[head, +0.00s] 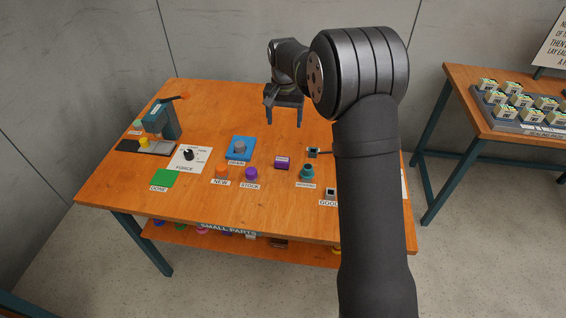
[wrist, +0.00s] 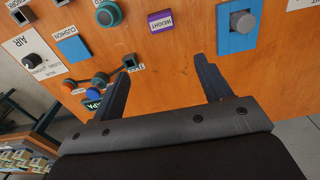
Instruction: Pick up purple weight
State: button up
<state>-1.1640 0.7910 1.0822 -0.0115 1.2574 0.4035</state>
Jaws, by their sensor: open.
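The purple weight (head: 282,162) is a small purple block with a white label on its side, lying on the orange table near its middle. In the wrist view the purple weight (wrist: 161,21) is at the top centre, its label reading "WEIGHT". My gripper (head: 284,116) is open and empty, above the table behind the weight. In the wrist view its two dark blue fingers (wrist: 161,75) point toward the weight, which lies beyond the fingertips and roughly in line with the gap. Nothing hides the weight.
A blue pad with a grey cylinder (head: 239,149), a purple button (head: 251,173) and a teal button (head: 307,172) stand around the weight. A teal press (head: 163,121) stands far left. My arm covers the table's right part. A second table (head: 468,75) holds a tray.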

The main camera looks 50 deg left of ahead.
send_over(282, 159)
jog(key=f, duration=1.1)
jog(key=shift+w+a+f, duration=0.2)
jog(key=shift+f, duration=0.15)
jog(key=shift+s+d+f, duration=0.15)
jog(key=shift+f, duration=1.2)
jog(key=shift+s+d+f, duration=0.1)
jog(key=shift+d+f, duration=0.05)
jog(key=shift+f, duration=1.2)
jog(key=c, duration=1.2)
jog(key=shift+r, duration=0.1)
jog(key=shift+c, duration=0.8)
jog(key=shift+r, duration=0.1)
